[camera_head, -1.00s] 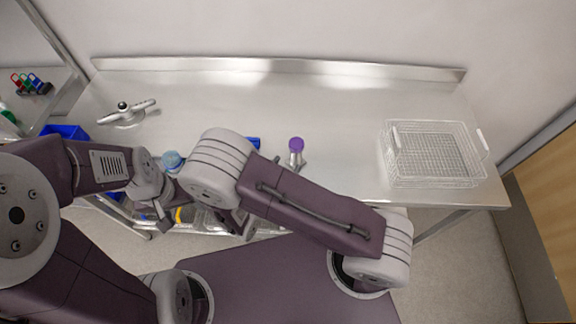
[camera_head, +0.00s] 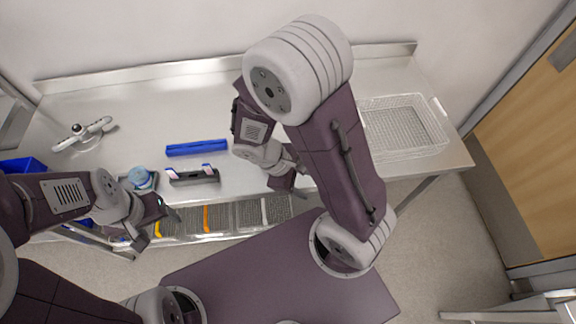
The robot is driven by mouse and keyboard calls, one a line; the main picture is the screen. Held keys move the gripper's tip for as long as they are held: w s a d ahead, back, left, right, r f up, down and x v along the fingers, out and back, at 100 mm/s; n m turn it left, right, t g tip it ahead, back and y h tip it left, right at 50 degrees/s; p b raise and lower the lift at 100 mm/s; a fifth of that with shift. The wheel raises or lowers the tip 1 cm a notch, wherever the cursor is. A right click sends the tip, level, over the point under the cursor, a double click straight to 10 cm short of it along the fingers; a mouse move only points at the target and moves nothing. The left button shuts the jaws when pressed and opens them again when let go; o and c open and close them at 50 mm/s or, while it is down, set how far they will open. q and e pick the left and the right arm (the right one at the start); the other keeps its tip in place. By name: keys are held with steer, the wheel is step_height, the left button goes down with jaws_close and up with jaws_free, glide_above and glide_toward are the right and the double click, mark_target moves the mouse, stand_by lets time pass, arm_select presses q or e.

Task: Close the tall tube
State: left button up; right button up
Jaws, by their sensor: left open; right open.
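I cannot make out the tall tube or its cap; my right arm covers the part of the bench where a purple round top showed earlier. My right gripper (camera_head: 290,180) is over the bench's front edge, partly hidden by its own wrist, and I see nothing held in it. My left gripper (camera_head: 155,222) is open and empty in front of the bench, below a round light-blue thing (camera_head: 139,176). A dark rack (camera_head: 194,177) with small white and blue pieces stands between the two grippers.
A long blue block (camera_head: 197,147) lies behind the rack. A wire basket (camera_head: 436,139) is at the right of the steel bench (camera_head: 150,105). A white and grey fitting (camera_head: 82,134) is at the left. The back middle is clear.

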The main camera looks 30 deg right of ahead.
steer(key=w+r+m+t+y, duration=0.1)
steer(key=m, duration=0.2)
steer(key=w+a+r+m+t+y, duration=0.1)
steer(key=r+m+y, duration=0.1)
steer(key=m, duration=0.1)
steer(key=w+a+r+m+t+y, duration=0.1)
steer(key=m+y, duration=0.1)
steer(key=m, duration=0.2)
steer(key=shift+r, duration=0.15)
steer(key=shift+d, duration=0.1)
steer(key=shift+s, duration=0.1)
